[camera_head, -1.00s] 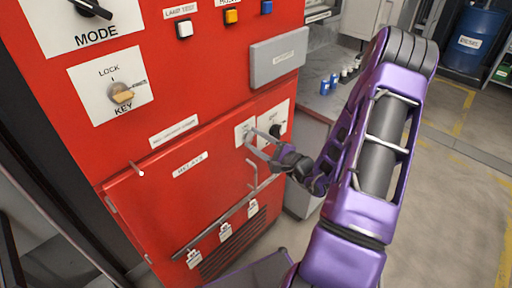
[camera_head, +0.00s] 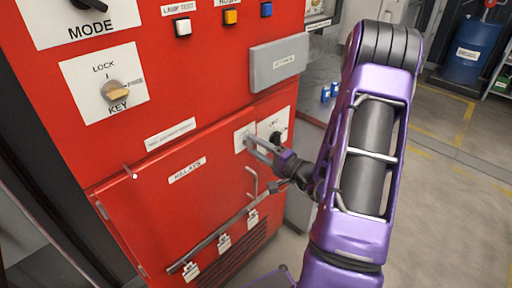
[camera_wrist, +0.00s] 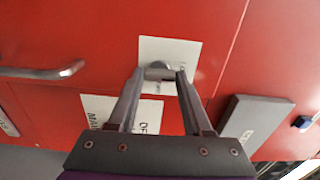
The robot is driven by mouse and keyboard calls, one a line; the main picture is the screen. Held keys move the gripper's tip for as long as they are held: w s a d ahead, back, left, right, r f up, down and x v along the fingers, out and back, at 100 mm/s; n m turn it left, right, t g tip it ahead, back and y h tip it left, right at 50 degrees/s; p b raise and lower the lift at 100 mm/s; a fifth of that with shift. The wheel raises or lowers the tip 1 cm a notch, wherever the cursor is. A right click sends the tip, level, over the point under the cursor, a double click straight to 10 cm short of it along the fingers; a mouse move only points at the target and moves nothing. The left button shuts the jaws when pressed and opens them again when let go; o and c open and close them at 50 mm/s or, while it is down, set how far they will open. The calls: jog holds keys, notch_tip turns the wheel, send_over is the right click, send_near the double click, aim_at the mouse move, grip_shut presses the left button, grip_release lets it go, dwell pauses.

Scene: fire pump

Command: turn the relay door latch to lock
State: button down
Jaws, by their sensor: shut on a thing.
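The relay door (camera_head: 165,205) is the red lower panel with a "RELAYS" label in the head view, and it looks shut. Its latch (camera_wrist: 160,71) is a small grey knob on a white plate (camera_wrist: 185,50) near the door's edge in the wrist view. My gripper (camera_wrist: 158,75) is shut on the latch, with one finger on each side of it. In the head view my gripper (camera_head: 257,145) is at the white plate, and the fingers mostly hide the latch there.
A door handle (camera_wrist: 40,72) is beside the latch plate. A second white plate with a dark knob (camera_head: 276,134) is just right of the latch. A key switch (camera_head: 117,92) is at upper left. A grey box (camera_head: 278,62) juts out above. Open floor lies at right.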

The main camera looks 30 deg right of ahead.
dwell(0.3)
jog(key=shift+c, duration=1.6)
grip_release()
jog(key=shift+s, duration=0.1)
jog(key=v, duration=1.7)
